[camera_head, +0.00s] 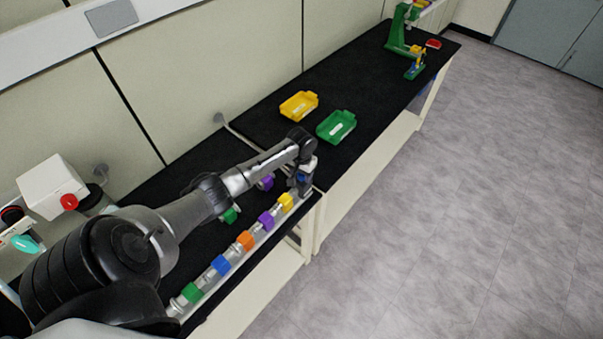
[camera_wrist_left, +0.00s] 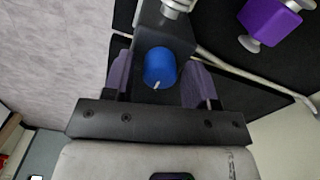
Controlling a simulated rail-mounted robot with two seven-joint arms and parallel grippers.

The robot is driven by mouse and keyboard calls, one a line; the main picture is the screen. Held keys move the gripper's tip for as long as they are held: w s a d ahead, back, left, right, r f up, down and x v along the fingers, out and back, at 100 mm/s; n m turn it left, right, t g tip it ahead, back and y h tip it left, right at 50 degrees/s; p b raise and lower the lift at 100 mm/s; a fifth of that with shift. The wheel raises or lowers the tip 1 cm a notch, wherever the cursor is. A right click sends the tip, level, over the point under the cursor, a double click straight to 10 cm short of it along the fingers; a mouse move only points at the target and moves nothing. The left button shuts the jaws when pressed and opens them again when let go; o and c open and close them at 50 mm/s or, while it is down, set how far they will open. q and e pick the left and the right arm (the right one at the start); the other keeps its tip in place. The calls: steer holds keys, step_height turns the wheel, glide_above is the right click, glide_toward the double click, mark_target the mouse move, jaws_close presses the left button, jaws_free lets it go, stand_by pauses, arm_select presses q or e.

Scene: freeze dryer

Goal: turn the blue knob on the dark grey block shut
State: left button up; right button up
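The blue knob (camera_wrist_left: 160,66) is a round cylinder with a small white mark at its lower edge in the left wrist view. It sits on the dark grey block (camera_wrist_left: 166,32). My left gripper (camera_head: 303,182) is over the far end of the near bench in the head view and largely hides the block and knob there. In the left wrist view the gripper's two fingers stand apart, one on each side of the knob, with a gap visible on both sides. Whether the fingertips reach down beside the knob is hard to tell. My right gripper is not in view.
A row of coloured valves, including a yellow one (camera_head: 286,201) and an orange one (camera_head: 246,239), runs along the bench's front edge. A purple piece (camera_wrist_left: 270,20) lies near the gripper. A yellow tray (camera_head: 299,98) and a green tray (camera_head: 351,117) lie on the farther bench.

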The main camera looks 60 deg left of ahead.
arm_select(q)
steer(key=c, duration=0.8)
steer(key=shift+o, duration=0.2)
steer(key=shift+r+n+p, duration=0.2)
steer(key=shift+n+p, duration=0.2)
steer(key=shift+p, duration=0.3)
steer(key=n+p, duration=0.5)
steer(key=p, duration=0.1)
steer(key=shift+d+n, duration=0.1)
steer(key=shift+n, duration=0.3)
steer(key=n+p, duration=0.2)
steer(key=shift+n, duration=0.3)
steer(key=n+p, duration=0.1)
steer(key=n, duration=0.1)
steer(key=shift+f+n, duration=0.1)
steer(key=shift+n, duration=0.3)
steer(key=n+p, duration=0.1)
steer(key=n, duration=0.3)
steer(key=shift+f+n+p, duration=0.1)
steer(key=shift+n+p, duration=0.2)
steer(key=shift+n, duration=0.7)
